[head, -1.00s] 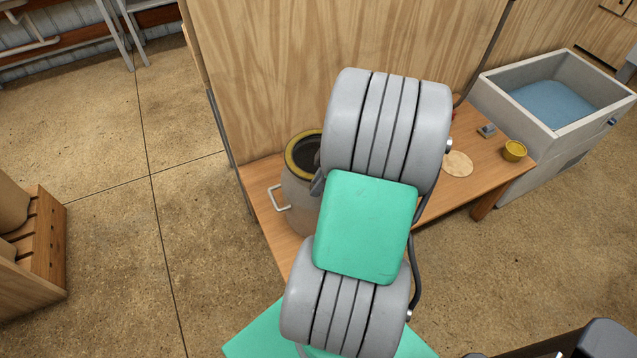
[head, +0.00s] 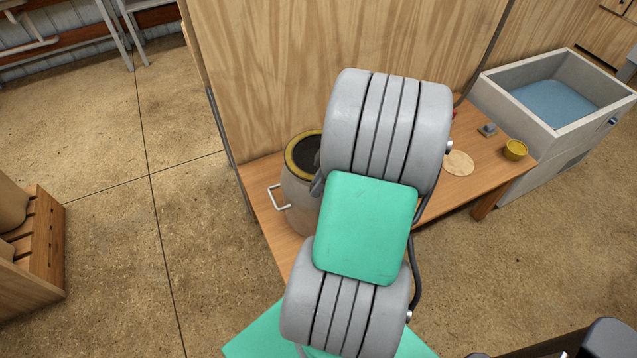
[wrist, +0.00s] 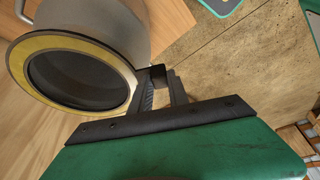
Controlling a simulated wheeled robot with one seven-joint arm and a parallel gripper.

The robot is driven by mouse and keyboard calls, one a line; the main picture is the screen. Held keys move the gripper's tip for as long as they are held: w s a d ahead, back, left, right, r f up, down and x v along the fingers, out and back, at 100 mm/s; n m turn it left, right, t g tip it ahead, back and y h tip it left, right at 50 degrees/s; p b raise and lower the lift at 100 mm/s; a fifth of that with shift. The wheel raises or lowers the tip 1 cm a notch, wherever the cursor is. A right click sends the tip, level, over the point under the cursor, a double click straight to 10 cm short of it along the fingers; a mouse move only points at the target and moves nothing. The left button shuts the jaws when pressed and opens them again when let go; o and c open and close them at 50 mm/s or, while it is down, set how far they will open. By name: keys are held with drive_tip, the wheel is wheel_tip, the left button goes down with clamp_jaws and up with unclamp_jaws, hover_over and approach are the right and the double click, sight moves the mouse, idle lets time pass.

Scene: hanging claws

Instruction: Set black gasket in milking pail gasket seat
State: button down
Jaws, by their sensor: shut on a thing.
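The grey milking pail (head: 301,208) stands on the wooden bench, left of my arm in the head view. It has a yellow rim (head: 292,163) and a side handle. In the wrist view the pail (wrist: 120,22) is at upper left, its yellow rim (wrist: 17,62) facing the camera. The black gasket (wrist: 131,92) shows as a dark ring just inside the yellow rim; whether it is fully seated I cannot tell. My gripper (wrist: 160,80) is shut on a small black block at the rim's right edge, apparently part of the gasket. My arm hides the gripper in the head view.
A wooden panel (head: 270,70) stands behind the pail. A round pale disc (head: 458,163) and a yellow cup (head: 515,150) are on the bench's right. A stone trough (head: 590,115) with water is beyond. Open floor (head: 100,130) lies left.

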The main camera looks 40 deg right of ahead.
drive_tip(key=shift+f, duration=0.35)
drive_tip(key=c, duration=1.2)
unclamp_jaws()
drive_tip(key=shift+r, duration=0.1)
